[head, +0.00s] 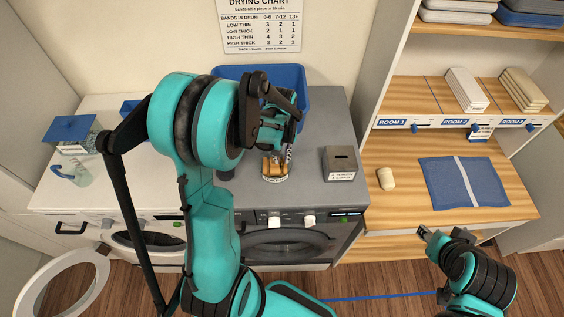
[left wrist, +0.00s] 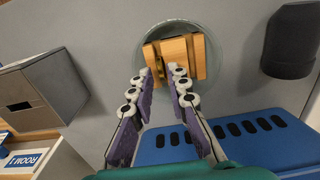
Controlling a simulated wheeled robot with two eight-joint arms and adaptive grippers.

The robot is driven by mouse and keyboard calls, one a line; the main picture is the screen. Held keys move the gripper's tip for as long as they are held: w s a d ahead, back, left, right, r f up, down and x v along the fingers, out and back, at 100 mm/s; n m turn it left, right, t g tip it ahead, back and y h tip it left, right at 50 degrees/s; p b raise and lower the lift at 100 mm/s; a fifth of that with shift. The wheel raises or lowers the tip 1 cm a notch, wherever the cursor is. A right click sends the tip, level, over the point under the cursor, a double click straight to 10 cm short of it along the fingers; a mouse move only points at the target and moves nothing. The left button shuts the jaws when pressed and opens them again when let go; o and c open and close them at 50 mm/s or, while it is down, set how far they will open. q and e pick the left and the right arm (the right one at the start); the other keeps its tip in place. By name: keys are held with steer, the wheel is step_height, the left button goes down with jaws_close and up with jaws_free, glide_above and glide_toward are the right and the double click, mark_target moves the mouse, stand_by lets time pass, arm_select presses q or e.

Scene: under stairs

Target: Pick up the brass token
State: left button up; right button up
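A round grey-rimmed dish (head: 274,179) stands on the grey machine top and holds wooden blocks (head: 272,168). In the left wrist view the dish (left wrist: 222,60) shows from above, with the upright wooden blocks (left wrist: 192,52) in it. A small dark-gold edge, which may be the brass token (left wrist: 158,68), shows between the blocks; it is mostly hidden. My left gripper (left wrist: 161,75) is open, its two fingers apart and pointing at the blocks. In the head view my left gripper (head: 286,156) is over the dish, partly hidden by its own arm. My right gripper (head: 427,233) is low, before the wooden counter.
A blue basket (head: 290,76) stands behind the dish. A grey slotted box (head: 340,163) is to its right and a dark cup (head: 225,172) to its left. A washer door (head: 62,286) hangs open.

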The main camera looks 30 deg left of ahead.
arm_select(q)
steer(key=shift+w+f, duration=0.25)
steer(key=shift+f, duration=0.9)
steer(key=shift+s+f, duration=0.1)
steer(key=shift+f, duration=0.1)
steer(key=shift+s, duration=0.15)
jaws_close()
steer(key=shift+r, duration=0.2)
steer(key=shift+r, duration=0.65)
step_height(320, 180, up, 3)
steer(key=shift+f, duration=0.15)
steer(key=w+d+r+p, duration=0.1)
steer(key=w+d+r, duration=0.3)
steer(key=d+r, duration=0.7)
steer(key=shift+r, duration=0.35)
